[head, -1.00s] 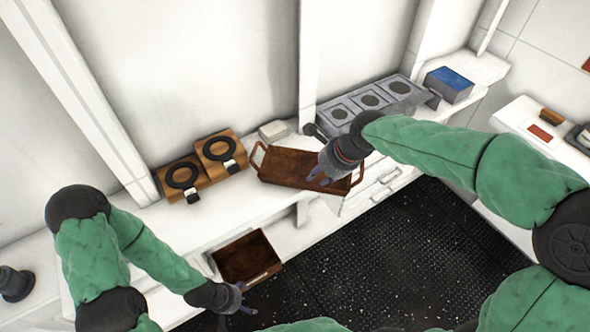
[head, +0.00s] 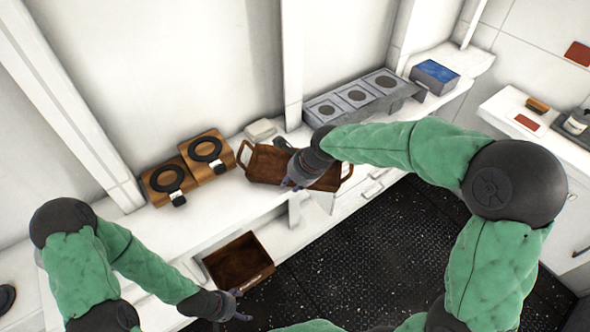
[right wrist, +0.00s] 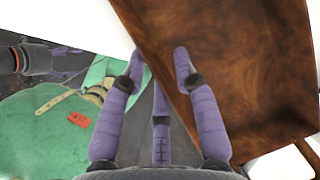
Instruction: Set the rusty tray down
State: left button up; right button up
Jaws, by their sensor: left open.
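The rusty tray (head: 262,165) is brown with a loop handle at each end. Whether a finger touches the tray is unclear. My left gripper (head: 240,306) is open and empty, low, by an open brown box.
The open brown box (head: 238,262) sits lower, in front of the counter. Two wooden stands with black rings (head: 186,172) are left of the tray. A grey panel with round openings (head: 357,96) and a blue-topped box (head: 435,76) are right. The dark floor (head: 370,240) is clear.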

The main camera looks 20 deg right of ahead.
jog(key=shift+w+f, duration=0.1)
grip_shut()
dwell(0.3)
jog(key=shift+r, duration=0.4)
notch_tip(320, 180, up, 3)
jog(key=shift+w+f+p, duration=0.1)
jog(key=shift+f+p, duration=0.05)
jog(key=shift+p, duration=0.5)
jog(key=s+a+r+p, duration=0.2)
jog(key=s+a+r, duration=0.3)
jog(key=s+r, duration=0.4)
jog(key=s, duration=0.4)
jog(key=shift+s+r+p, duration=0.15)
jog(key=shift+r+p, duration=0.1)
jog(key=shift+p, duration=0.05)
